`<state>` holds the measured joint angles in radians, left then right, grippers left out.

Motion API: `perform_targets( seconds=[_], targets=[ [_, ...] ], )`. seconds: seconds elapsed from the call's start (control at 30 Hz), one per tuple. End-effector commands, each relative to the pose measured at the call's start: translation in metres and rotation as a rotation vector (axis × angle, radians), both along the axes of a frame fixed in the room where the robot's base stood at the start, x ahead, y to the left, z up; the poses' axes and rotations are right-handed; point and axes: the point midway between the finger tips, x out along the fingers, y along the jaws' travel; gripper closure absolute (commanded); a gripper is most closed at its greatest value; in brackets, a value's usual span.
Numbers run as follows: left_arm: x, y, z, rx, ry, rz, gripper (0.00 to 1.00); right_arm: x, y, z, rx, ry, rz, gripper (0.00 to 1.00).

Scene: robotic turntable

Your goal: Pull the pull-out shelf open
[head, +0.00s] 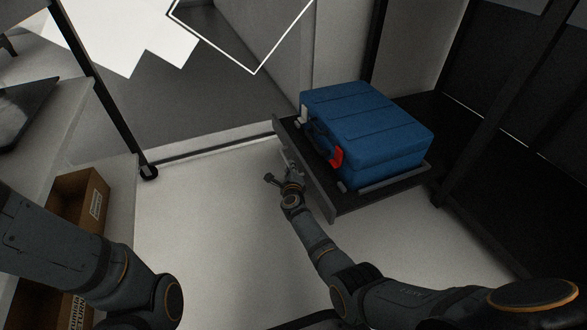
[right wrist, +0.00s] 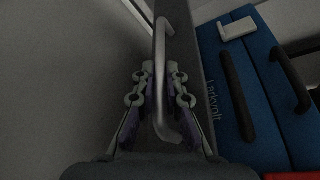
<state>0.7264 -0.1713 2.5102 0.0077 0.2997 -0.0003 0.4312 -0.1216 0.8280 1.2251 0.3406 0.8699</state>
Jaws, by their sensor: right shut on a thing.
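The pull-out shelf (head: 318,189) is a dark tray with a grey front panel, jutting out from the black rack at the right in the head view. A blue suitcase (head: 370,125) with a red part lies on it. In the right wrist view, the shelf's metal bar handle (right wrist: 159,95) runs between the fingers of my right gripper (right wrist: 160,75), which is shut on it. In the head view, my right gripper (head: 283,184) is at the front panel. My left arm shows at the lower left, but its gripper is out of view.
The pale floor (head: 215,215) in front of the shelf is clear. At the left stands a white table or shelf unit (head: 120,195) with cardboard boxes (head: 82,200). A dark post with a foot (head: 148,171) stands beside it. Black rack frames (head: 500,110) are at the right.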

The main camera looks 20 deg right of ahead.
Motion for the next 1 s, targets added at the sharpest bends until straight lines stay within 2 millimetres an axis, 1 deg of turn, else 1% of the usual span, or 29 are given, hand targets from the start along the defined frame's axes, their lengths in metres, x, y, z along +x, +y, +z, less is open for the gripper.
perform_targets(
  seconds=[0.2,0.23,0.3,0.67,0.83,1.0],
  targets=[
    [0.000,0.000,0.000,0.000,-0.001,0.000,0.60,-0.001,0.000,-0.001,0.001,0.002,-0.001,1.00],
    [0.000,0.000,0.000,0.000,-0.001,0.000,0.60,-0.001,0.000,-0.001,0.001,0.002,-0.001,0.88],
    [0.000,0.000,0.000,0.000,-0.001,0.000,0.60,-0.001,0.000,-0.001,0.001,0.002,-0.001,0.80],
    [0.001,0.000,0.000,0.002,0.005,0.000,0.60,0.000,0.000,0.002,0.003,-0.001,-0.002,0.80],
    [0.001,0.000,0.000,0.001,0.003,0.000,0.60,0.000,-0.001,0.018,0.004,-0.002,-0.005,0.80],
    [0.001,0.000,0.000,0.000,0.002,0.000,0.60,0.001,-0.001,0.047,0.006,-0.008,-0.005,0.80]
  ],
)
